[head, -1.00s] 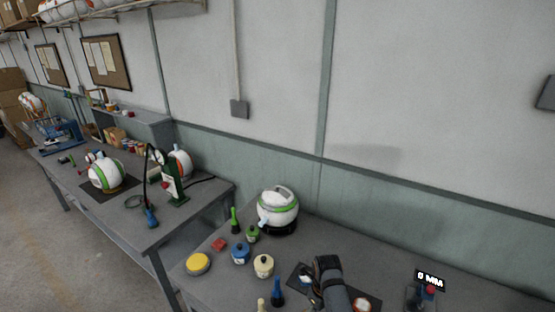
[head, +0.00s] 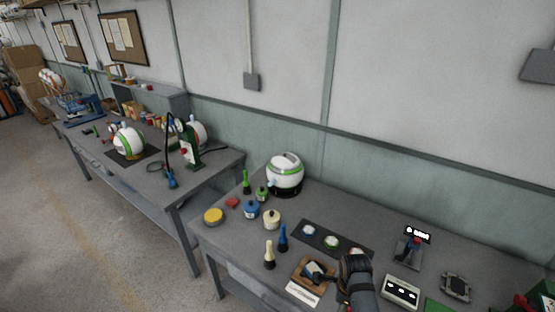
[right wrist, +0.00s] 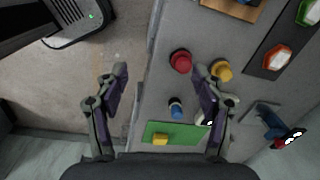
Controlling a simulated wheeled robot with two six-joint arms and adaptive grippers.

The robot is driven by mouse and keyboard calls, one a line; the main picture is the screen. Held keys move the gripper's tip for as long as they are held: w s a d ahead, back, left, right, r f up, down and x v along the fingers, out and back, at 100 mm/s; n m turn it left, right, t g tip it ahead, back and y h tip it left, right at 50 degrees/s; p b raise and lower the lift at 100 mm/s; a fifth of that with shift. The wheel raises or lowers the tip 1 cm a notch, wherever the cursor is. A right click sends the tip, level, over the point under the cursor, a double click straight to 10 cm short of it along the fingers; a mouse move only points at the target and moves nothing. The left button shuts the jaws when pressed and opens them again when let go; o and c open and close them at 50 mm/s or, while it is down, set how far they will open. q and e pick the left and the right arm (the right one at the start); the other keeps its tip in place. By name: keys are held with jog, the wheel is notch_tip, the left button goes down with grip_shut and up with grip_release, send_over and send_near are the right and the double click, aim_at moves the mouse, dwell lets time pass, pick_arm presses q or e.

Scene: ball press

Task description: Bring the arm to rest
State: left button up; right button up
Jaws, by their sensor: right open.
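One of my arms (head: 356,280) shows at the bottom of the head view, over the table's front part; its fingers cannot be made out there. In the right wrist view my right gripper (right wrist: 160,82) is open, with nothing between its fingers. Its two fingers stand wide apart over the floor and the table's front edge. A green mat (right wrist: 190,130) with a yellow block (right wrist: 160,139) lies below them. A small blue-topped bottle (right wrist: 176,108) stands near the mat. My left gripper is not seen.
A white and green ball (head: 285,172) sits at the table's back. A wooden tray (head: 302,268), a display stand (head: 410,250), a grey box (head: 401,290) and several jars stand around. Floor lies beyond the front edge.

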pick_arm(q)
jog(key=s, duration=0.5)
pick_arm(e)
jog(key=s+d+r+n+t, duration=0.15)
jog(key=s+r+n, duration=0.25)
jog(key=s+n, duration=0.6)
jog(key=s+d+r+n+t, duration=0.1)
jog(key=s+d+r+n, duration=0.3)
jog(key=n, duration=0.9)
jog(key=s+d+f+g+b, duration=0.15)
jog(key=f+b, duration=0.25)
jog(key=f, duration=1.3)
jog(key=s+d+f+b, duration=0.1)
jog(key=s+f+b, duration=0.25)
jog(key=f, duration=1.35)
pick_arm(q)
notch_tip(320, 180, down, 13)
jog(key=w+b, duration=0.2)
jog(key=b, duration=0.3)
jog(key=shift+w+f+b, duration=0.15)
jog(key=shift+w+b, duration=0.05)
jog(key=shift+b, duration=0.1)
pick_arm(e)
jog(key=s+f, duration=1.7)
jog(key=f, duration=0.3)
jog(key=shift+d+g, duration=0.25)
jog(key=shift+g, duration=0.15)
jog(key=shift+s+f, duration=0.1)
